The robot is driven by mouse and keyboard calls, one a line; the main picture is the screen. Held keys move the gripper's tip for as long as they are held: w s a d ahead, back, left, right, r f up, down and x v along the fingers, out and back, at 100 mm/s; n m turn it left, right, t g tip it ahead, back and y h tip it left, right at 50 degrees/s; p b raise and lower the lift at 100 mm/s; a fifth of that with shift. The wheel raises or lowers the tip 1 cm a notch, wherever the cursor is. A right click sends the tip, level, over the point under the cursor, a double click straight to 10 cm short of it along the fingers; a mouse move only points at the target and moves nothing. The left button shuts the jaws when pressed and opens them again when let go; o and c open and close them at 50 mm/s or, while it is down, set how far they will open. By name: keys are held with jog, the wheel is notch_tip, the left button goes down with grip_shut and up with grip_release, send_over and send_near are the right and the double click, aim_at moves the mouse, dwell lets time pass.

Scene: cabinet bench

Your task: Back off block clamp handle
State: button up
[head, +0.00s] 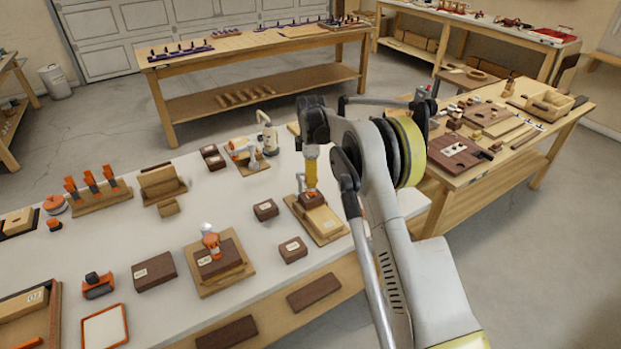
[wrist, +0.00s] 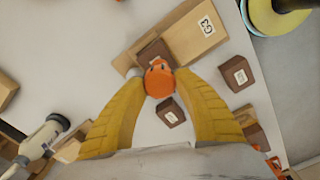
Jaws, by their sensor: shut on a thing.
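My gripper (head: 311,180) points down over a light wooden base (head: 325,226) near the right end of the white bench. In the wrist view, its yellow fingers (wrist: 160,85) are shut on a round orange clamp handle (wrist: 160,79), one finger on each side. A brown block (wrist: 154,52) shows just beyond the handle, next to a wooden piece labelled G3 (wrist: 190,36). In the head view my gripper mostly hides the handle.
Another clamp with an orange handle (head: 211,241) stands on a wooden base to the left. Small dark blocks (head: 265,209) (head: 293,249) lie close by on the bench. A white and orange device (head: 243,151) stands behind. Bare bench top lies between them.

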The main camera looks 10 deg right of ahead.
dwell(0.4)
jog(key=o, duration=1.2)
jog(key=shift+r, duration=0.1)
notch_tip(320, 180, up, 12)
